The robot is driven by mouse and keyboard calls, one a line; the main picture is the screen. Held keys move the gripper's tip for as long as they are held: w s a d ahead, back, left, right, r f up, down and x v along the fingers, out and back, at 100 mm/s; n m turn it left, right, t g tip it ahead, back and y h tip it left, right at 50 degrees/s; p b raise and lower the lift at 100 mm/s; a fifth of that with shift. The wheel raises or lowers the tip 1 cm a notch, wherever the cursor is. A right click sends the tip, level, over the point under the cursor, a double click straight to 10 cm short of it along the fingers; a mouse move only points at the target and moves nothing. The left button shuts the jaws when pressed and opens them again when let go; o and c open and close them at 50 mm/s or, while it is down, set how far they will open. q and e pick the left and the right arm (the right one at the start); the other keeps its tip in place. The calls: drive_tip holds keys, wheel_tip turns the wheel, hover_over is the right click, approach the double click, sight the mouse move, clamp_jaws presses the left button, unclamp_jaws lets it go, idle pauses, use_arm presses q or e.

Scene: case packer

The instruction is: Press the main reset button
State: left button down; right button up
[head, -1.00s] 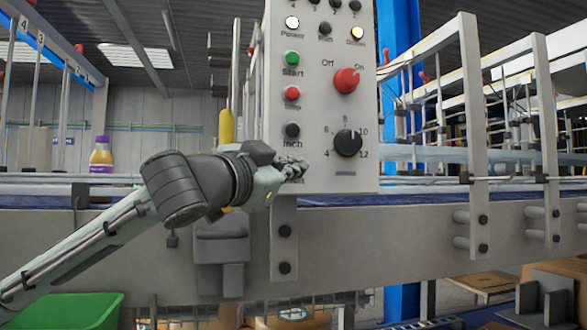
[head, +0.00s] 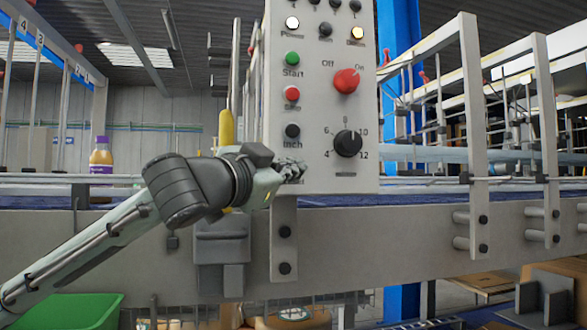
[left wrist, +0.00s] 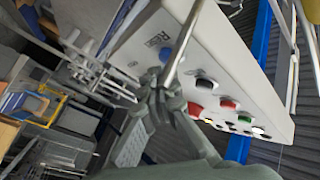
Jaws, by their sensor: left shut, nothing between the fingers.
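The grey control panel (head: 320,95) stands in the middle of the head view, with its buttons and knobs facing me. My left gripper (head: 291,170) is shut and empty at the panel's lower left, below the black Inch button (head: 292,131). It hides that part of the panel in the head view. In the left wrist view, the shut fingers (left wrist: 166,80) are close to a small blue button (left wrist: 165,54) beside a label that seems to read Reset. I cannot tell whether the fingertips touch it. My right gripper is in neither view.
The panel also has a green Start button (head: 292,58), a red button (head: 292,93), a red switch (head: 346,80) and a black dial (head: 347,143). A conveyor (head: 400,230) runs across behind my arm. A green bin (head: 70,312) is at the lower left.

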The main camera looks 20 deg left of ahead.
use_arm(q)
drive_tip(key=shift+w+a, duration=0.3)
drive_tip(key=shift+w, duration=0.15)
idle(0.7)
drive_tip(key=shift+s+d, duration=0.1)
idle(0.3)
drive_tip(key=shift+s+d, duration=0.45)
drive_tip(key=shift+s, duration=0.2)
drive_tip(key=s+d, duration=0.2)
drive_tip(key=s+p, duration=0.1)
drive_tip(key=s, duration=0.1)
drive_tip(key=shift+s+d, duration=0.1)
drive_tip(key=shift+d, duration=0.3)
idle(0.6)
